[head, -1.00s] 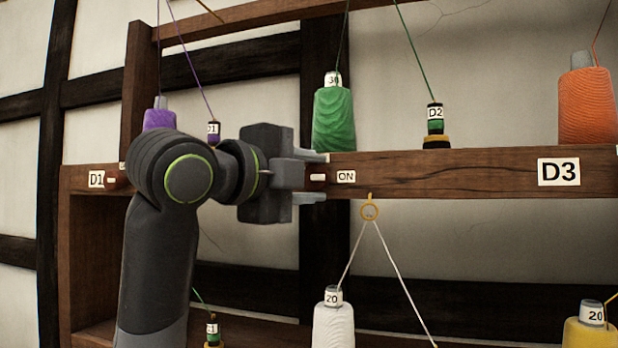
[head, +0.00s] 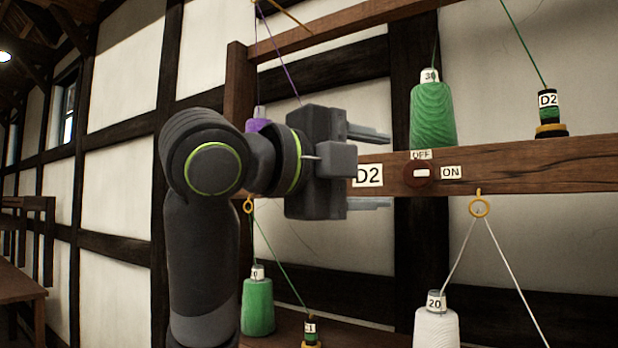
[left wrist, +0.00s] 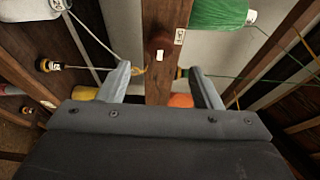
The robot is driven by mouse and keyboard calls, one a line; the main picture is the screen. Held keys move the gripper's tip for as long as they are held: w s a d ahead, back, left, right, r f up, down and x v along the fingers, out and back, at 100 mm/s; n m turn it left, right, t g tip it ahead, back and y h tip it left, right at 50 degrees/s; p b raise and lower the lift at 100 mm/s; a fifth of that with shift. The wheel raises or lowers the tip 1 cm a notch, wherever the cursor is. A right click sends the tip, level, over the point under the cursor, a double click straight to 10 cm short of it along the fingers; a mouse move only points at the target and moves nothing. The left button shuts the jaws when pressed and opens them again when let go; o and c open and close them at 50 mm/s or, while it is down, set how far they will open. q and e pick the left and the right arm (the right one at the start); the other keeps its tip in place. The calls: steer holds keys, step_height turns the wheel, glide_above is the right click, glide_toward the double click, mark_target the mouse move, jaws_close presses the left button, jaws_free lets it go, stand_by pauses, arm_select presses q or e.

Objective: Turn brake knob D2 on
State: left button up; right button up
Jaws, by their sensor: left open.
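The D2 brake knob (head: 419,174) is a small dark red disc with a white bar on the beam (head: 560,165). The bar lies level, towards the ON label (head: 452,172) on the right; the OFF label (head: 421,154) is above. The D2 plate (head: 368,175) is left of the knob, partly hidden by my gripper. My left gripper (head: 388,168) is open and empty, left of the knob and apart from it. In the left wrist view, the knob (left wrist: 160,43) shows beyond the gap between the open fingers (left wrist: 160,73).
A green spool (head: 432,115) and a D2-labelled bobbin (head: 548,108) stand on the beam. A yellow ring (head: 479,206) with white thread hangs below, above a white spool (head: 436,328). Purple thread and a lower green spool (head: 257,305) are near my arm.

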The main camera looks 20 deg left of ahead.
arm_select(q)
steer(key=b+v, duration=0.2)
steer(key=v, duration=0.7)
steer(key=shift+s+a, duration=0.15)
steer(key=shift+s, duration=0.1)
